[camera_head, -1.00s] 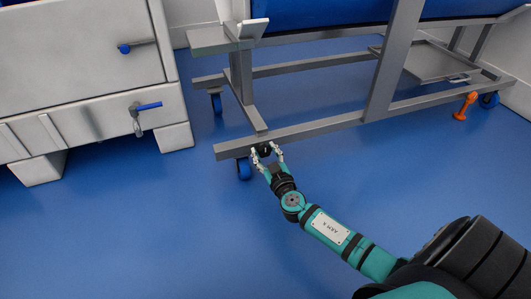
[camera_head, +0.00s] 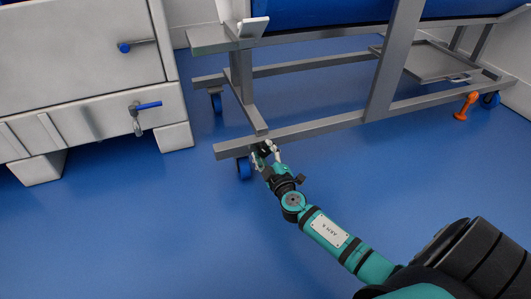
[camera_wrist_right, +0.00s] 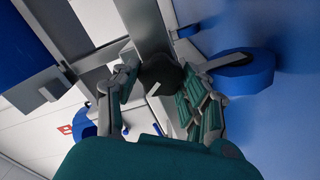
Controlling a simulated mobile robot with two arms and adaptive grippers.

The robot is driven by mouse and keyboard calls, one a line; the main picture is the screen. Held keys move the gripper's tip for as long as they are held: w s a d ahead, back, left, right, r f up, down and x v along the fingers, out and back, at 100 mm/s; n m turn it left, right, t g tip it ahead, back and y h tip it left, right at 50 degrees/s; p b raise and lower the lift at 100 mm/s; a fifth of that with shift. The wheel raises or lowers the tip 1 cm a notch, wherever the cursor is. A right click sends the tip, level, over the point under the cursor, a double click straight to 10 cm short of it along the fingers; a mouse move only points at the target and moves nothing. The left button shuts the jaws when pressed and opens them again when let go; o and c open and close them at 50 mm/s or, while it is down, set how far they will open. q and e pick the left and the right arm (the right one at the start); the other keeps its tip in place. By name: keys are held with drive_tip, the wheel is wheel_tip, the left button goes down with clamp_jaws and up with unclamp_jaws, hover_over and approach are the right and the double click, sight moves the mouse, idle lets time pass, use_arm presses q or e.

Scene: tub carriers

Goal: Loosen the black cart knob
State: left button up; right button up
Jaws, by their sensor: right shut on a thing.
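The black knob (camera_wrist_right: 160,75) sits at the lower front bar of the grey cart frame (camera_head: 320,125), near its left end. In the right wrist view it lies between my fingers, with a pale mark on its face. My right gripper (camera_head: 265,152) is shut on the knob; the same gripper (camera_wrist_right: 158,98) fills the right wrist view with a finger on each side of it. In the head view the knob is mostly hidden by the fingers. My left gripper is not in view.
A blue caster wheel (camera_head: 244,169) stands just left of my right gripper; it also shows in the wrist view (camera_wrist_right: 245,72). An orange lever (camera_head: 465,106) is on the cart's right end. A grey machine (camera_head: 90,75) with blue handles stands at left. The blue floor in front is clear.

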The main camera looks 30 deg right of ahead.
drive_tip(key=n, duration=0.6)
drive_tip(key=shift+a+f, duration=0.1)
drive_tip(key=n, duration=0.6)
drive_tip(key=shift+f+n+p, duration=0.15)
drive_tip(key=shift+n+p, duration=0.15)
drive_tip(key=shift+p, duration=0.1)
drive_tip(key=o, duration=1.2)
drive_tip(key=v, duration=1.2)
